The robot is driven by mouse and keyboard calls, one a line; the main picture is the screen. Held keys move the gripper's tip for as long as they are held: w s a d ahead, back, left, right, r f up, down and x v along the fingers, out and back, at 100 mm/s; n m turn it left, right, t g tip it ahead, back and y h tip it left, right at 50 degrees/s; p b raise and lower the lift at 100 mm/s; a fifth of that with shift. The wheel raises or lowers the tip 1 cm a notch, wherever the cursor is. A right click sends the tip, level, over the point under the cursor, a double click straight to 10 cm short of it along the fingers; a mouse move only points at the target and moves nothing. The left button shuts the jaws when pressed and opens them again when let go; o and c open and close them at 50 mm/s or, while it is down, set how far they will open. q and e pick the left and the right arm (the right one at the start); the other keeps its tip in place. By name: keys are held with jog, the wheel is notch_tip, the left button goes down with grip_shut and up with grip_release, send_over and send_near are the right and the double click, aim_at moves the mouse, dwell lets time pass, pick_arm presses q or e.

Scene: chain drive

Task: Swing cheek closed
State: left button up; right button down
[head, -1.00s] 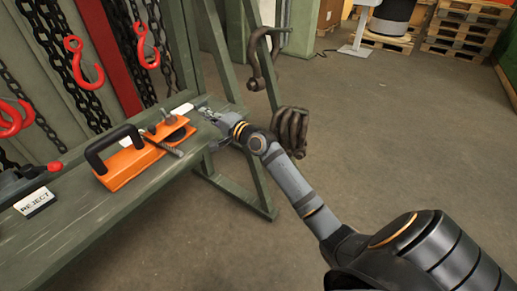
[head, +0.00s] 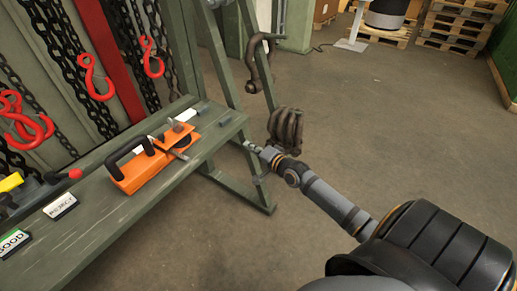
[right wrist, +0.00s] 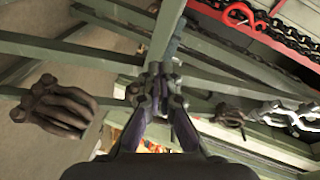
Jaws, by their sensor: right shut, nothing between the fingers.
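An orange device with a black handle (head: 137,172) lies on the green bench in the head view. A smaller orange plate (head: 170,137) sits at its far right end, beside a dark round part; this is probably the cheek, but I cannot tell its exact angle. My right gripper (head: 248,146) is shut and empty, just off the right end of the bench and apart from the orange device. In the right wrist view, its closed fingers (right wrist: 157,85) point at green frame bars. My left gripper is not in view.
The bench (head: 100,226) carries white label blocks (head: 60,206) and a dark tool with a red tip (head: 75,174). Brown shackles (head: 286,128) hang close to my right gripper on the green frame. Red hooks (head: 98,77) and chains hang behind.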

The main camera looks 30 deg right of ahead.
jog(key=f, duration=0.1)
jog(key=s+d, duration=0.1)
jog(key=f+p, duration=0.1)
jog(key=shift+s+d+f+g+h, duration=0.25)
jog(key=shift+d+f+g+h, duration=0.05)
jog(key=shift+f+h, duration=0.1)
jog(key=shift+r, duration=0.1)
